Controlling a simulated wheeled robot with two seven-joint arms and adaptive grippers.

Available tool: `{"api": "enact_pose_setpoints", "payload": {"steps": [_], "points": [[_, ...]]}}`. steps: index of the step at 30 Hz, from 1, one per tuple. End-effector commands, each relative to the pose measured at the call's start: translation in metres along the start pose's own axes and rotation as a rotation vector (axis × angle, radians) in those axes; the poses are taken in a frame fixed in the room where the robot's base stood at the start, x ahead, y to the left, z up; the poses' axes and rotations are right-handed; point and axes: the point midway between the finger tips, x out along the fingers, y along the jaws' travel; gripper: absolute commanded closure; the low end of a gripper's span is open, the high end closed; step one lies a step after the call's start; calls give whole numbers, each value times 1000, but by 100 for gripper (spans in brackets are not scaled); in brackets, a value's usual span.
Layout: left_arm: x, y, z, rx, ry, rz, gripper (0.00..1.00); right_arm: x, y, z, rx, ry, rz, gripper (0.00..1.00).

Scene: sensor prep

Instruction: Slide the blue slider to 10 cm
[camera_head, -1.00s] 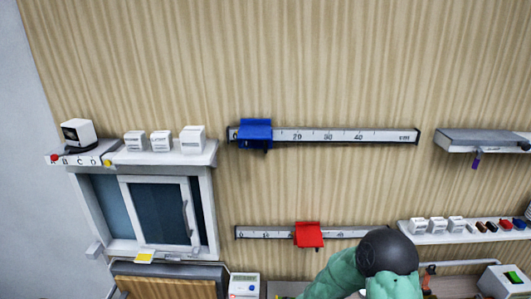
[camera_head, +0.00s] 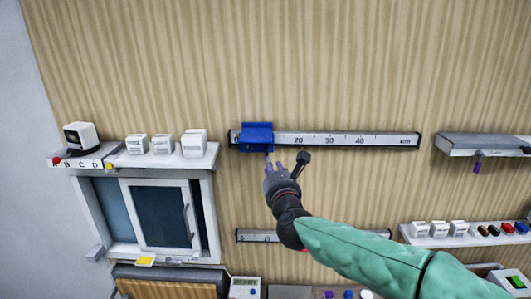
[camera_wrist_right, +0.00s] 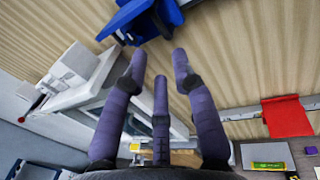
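The blue slider (camera_head: 257,137) sits near the left end of the upper ruler rail (camera_head: 345,140), covering the marks between the rail's end and the 20 mark. It also shows at the top of the right wrist view (camera_wrist_right: 143,16). My right gripper (camera_head: 275,163) is just below the slider, with its fingers pointing up at it. In the right wrist view its purple fingers (camera_wrist_right: 158,68) are spread, with nothing between them. The tips are close to the slider's lower part; I cannot tell if they touch it. My left gripper is in neither view.
A lower rail (camera_head: 258,237) is mostly behind my right arm; its red slider (camera_wrist_right: 287,117) shows in the right wrist view. A shelf with white boxes (camera_head: 163,144) and a sliding-door cabinet (camera_head: 160,215) stand left.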

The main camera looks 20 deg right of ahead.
Motion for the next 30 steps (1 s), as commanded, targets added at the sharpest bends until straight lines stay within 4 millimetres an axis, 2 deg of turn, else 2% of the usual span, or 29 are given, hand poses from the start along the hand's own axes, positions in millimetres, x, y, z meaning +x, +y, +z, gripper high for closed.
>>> {"api": "enact_pose_setpoints", "payload": {"steps": [5, 18, 24, 30], "points": [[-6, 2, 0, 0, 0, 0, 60, 17, 0, 0, -1, 3, -1, 72], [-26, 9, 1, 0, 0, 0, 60, 83, 0, 0, -4, 4, -1, 72], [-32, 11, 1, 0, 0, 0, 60, 101, 0, 0, -3, 3, 1, 72], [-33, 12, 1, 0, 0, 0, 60, 107, 0, -1, -3, 1, 1, 72]]}}
